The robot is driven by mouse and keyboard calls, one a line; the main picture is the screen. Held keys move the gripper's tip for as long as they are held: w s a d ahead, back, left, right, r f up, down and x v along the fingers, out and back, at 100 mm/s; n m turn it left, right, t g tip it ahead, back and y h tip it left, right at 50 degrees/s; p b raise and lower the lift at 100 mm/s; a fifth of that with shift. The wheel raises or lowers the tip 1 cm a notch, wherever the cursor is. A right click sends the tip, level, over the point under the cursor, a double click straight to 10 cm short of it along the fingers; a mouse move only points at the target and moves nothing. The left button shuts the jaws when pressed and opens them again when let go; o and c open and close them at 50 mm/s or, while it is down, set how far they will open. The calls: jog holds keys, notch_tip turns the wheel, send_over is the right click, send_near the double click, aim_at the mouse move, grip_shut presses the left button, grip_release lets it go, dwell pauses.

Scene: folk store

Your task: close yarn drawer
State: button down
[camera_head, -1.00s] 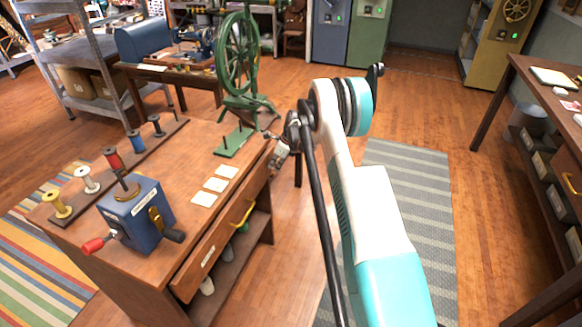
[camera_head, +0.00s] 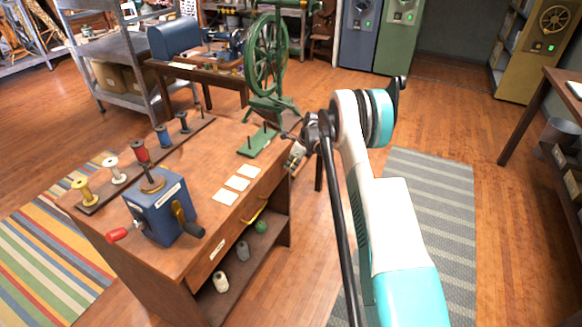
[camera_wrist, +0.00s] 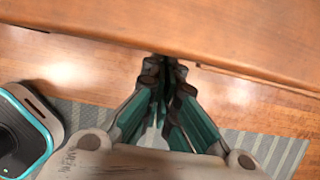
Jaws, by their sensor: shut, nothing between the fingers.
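The yarn drawer (camera_head: 232,238) is in the wooden workbench's front, with a yellow handle (camera_head: 257,210) and a white label. In the head view its front looks flush or nearly flush with the bench; a small gap cannot be ruled out. My gripper (camera_head: 295,158) is at the bench's far right corner, beyond the handle, partly hidden by my arm. In the wrist view my gripper (camera_wrist: 164,75) is shut and empty, its tips against or just under a wooden edge (camera_wrist: 200,40). I cannot tell whether they touch.
The workbench (camera_head: 190,190) carries a blue winder (camera_head: 160,210), spools and paper cards. An open shelf below holds yarn. A green spinning wheel (camera_head: 265,60) stands behind. A grey striped rug (camera_head: 430,220) lies right of my arm; open floor surrounds it.

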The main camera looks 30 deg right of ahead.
jog(key=s+d+r+p, duration=0.3)
jog(key=s+d+r, duration=0.1)
jog(key=r, duration=0.5)
jog(key=shift+s+d+r, duration=0.15)
jog(key=shift+s+d, duration=0.2)
jog(key=shift+s, duration=0.5)
